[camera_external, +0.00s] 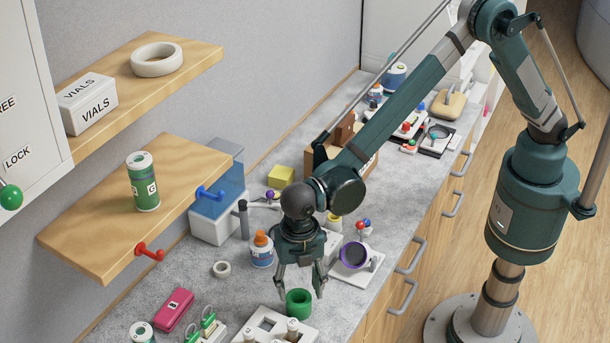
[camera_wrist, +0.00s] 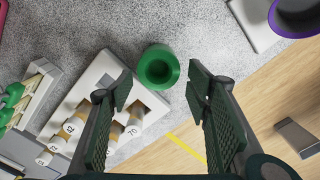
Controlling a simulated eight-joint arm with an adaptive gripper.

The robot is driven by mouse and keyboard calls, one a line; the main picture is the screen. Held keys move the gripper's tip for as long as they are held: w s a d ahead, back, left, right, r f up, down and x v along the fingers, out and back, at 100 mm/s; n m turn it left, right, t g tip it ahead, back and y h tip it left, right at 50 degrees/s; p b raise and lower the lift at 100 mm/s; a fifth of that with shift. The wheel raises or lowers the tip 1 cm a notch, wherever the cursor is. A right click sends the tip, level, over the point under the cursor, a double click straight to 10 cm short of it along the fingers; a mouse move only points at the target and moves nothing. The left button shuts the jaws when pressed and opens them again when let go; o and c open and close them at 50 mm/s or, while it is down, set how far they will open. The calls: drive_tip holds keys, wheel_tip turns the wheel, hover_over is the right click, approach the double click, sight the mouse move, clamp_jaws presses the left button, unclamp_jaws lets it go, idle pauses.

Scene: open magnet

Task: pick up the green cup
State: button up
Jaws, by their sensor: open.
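The green cup (camera_external: 299,303) stands upright on the grey counter, beside the white vial rack, in the external view. In the wrist view the green cup (camera_wrist: 158,67) shows from above, its round opening facing the camera. My gripper (camera_external: 301,293) is open, pointing down, with its fingers spread on either side above the cup. In the wrist view my gripper (camera_wrist: 160,85) has both padded fingers apart, and the cup lies between and slightly beyond the tips. Nothing is held. Whether the fingertips are level with the cup is unclear.
The white vial rack (camera_external: 258,330) with several numbered vials stands close to the cup. A purple-rimmed cup (camera_external: 354,255) sits on a white plate to the right. The counter's wooden front edge is nearby.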

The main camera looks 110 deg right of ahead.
sight(299, 302)
drive_tip(key=shift+f, duration=0.7)
drive_tip(key=shift+f, duration=0.1)
drive_tip(key=shift+w+d+f+p, duration=0.15)
drive_tip(key=shift+f+p, duration=0.25)
drive_tip(key=shift+f, duration=2.1)
drive_tip(key=shift+c, duration=0.6)
drive_tip(key=c, duration=0.6)
